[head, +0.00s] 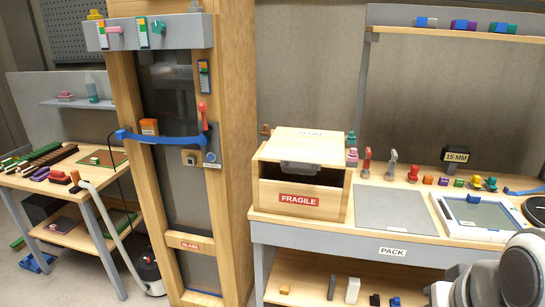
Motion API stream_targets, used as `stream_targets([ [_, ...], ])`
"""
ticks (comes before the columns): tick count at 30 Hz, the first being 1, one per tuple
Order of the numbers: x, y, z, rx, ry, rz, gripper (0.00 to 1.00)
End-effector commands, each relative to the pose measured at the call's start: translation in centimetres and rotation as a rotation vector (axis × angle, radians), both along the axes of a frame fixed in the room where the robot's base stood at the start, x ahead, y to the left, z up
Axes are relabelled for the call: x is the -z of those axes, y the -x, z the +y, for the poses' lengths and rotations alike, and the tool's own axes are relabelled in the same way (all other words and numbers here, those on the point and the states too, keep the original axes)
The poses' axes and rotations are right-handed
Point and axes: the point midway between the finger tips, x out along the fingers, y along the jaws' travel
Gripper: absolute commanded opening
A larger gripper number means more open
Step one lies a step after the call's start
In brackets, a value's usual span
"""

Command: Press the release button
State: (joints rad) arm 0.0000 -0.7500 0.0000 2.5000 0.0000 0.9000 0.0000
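A tall wooden frame (237,120) with a dark glass pane stands left of centre. On its right post a small grey plate (212,165) carries a round blue button (211,156) and a label too small to read surely. A red lever (203,113) stands just above it. A second small round fitting (190,158) sits on a tan plate left of the blue button. I cannot tell for sure which is the release button. My gripper is not in view; only white and dark links of my arm show at the bottom right, far from the frame.
A blue strap (160,138) crosses the frame near the button. A wooden FRAGILE box (299,198) and a grey mat (397,209) lie on the PACK bench (345,235). A vacuum canister (147,272) with a hose stands on the floor at left.

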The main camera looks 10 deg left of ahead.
Motion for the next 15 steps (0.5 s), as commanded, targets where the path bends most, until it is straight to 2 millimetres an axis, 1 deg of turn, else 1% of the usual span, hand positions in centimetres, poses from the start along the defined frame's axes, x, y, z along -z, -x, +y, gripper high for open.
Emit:
stream_targets([
  [1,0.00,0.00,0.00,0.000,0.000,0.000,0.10],
  [3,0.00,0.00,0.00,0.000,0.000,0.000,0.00],
  [15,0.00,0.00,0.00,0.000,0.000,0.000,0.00],
])
